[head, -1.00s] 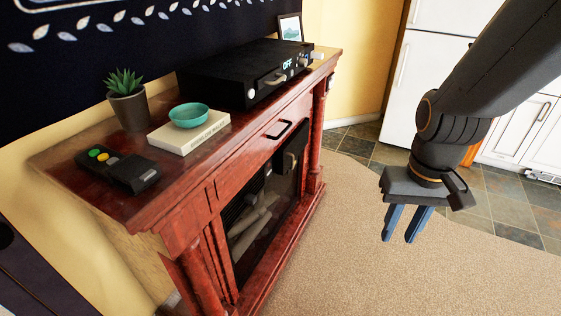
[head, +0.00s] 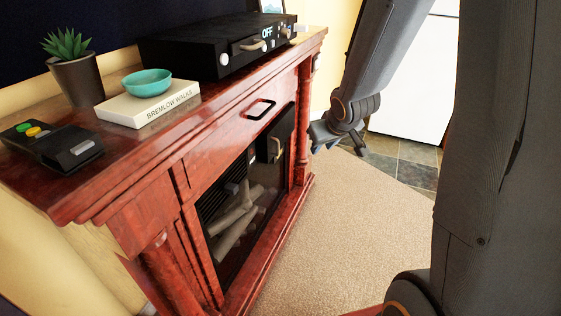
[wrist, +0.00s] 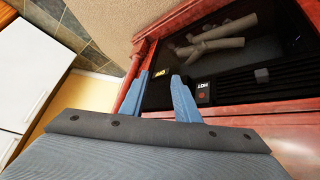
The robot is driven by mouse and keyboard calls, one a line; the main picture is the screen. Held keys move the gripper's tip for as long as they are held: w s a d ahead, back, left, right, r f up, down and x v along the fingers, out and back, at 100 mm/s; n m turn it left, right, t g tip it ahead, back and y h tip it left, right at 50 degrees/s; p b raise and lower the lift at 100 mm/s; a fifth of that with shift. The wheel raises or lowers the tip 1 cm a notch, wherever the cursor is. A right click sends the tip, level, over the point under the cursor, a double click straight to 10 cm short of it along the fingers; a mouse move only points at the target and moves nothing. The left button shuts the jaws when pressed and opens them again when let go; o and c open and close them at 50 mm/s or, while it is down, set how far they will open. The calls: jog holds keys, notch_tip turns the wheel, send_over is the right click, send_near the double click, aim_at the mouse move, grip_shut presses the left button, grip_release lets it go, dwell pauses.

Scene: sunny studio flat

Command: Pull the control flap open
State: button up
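A dark red fireplace cabinet (head: 160,205) fills the left of the head view. A small black box-like panel with a pale upright handle (head: 277,148) sits at the upper right of its glass front. I cannot tell for sure which is the control flap; neither looks visibly swung open. My gripper (head: 326,146) is right of the cabinet, partly hidden by its own wrist.
On the mantel stand a black device (head: 200,50) reading OFF, a teal bowl (head: 148,80) on a book (head: 140,108), a plant (head: 75,75) and a black remote (head: 60,145). Carpet (head: 335,230) in front is clear. A white fridge (head: 415,85) stands behind.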

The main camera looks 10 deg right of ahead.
jog(key=w+f+n+t+y+b, duration=0.2)
jog(key=w+f+b, duration=0.2)
jog(key=w, duration=0.3)
jog(key=w+f+n+t+y+b, duration=0.1)
jog(key=w+f+t+y+b, duration=0.15)
jog(key=w+f+b, duration=0.4)
notch_tip(320, 180, down, 5)
jog(key=w+a+n+t+y+b, duration=0.1)
jog(key=w+n+t+y+b, duration=0.2)
jog(key=y+b, duration=0.45)
jog(key=w+a+g+b, duration=0.1)
jog(key=w+a, duration=0.4)
jog(key=shift+w+n+y, duration=0.2)
jog(key=shift+n+y, duration=0.2)
jog(key=shift+a+g, duration=0.1)
jog(key=shift+g, duration=0.15)
grip_shut()
